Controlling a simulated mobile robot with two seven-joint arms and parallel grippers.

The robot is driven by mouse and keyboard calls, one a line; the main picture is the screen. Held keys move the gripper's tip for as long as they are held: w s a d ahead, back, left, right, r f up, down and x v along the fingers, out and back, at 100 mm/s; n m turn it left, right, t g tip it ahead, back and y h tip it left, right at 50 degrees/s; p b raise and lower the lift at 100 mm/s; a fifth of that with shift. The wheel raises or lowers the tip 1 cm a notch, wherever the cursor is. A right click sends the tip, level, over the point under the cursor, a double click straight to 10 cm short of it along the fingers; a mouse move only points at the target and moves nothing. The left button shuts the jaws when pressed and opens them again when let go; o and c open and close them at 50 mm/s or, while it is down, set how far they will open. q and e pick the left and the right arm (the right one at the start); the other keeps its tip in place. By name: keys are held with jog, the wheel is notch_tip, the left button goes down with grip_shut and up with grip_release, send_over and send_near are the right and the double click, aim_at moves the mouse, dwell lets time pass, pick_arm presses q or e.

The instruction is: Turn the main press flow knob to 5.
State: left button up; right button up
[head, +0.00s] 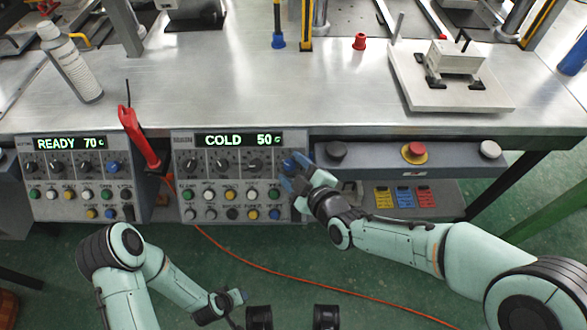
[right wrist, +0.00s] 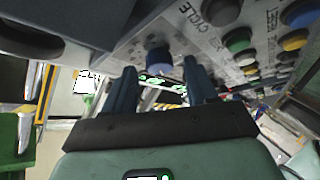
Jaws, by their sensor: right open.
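The main press panel (head: 180,185) has a display reading COLD 50 and a row of knobs, several black and a blue one (head: 289,163) at the right end. The knob labels are too small to read, so I cannot tell which is the flow knob. My right gripper (head: 291,184) is at the right end of this panel, just below the blue knob and partly hiding it. In the right wrist view its two blue fingers (right wrist: 160,78) are apart, with a blue knob (right wrist: 159,60) beyond and between them. My left gripper (head: 240,297) is low, away from the panels; its jaws are unclear.
A second panel (head: 65,182) reading READY 70 stands left, with a red-handled tool (head: 137,134) between the panels. Buttons fill the rows below the knobs. A red stop button (head: 414,151) is to the right. An orange cable (head: 290,275) crosses the floor.

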jog(key=shift+w+a, duration=0.1)
jog(key=shift+w, duration=0.1)
jog(key=c, duration=1)
jog(key=shift+c, duration=0.2)
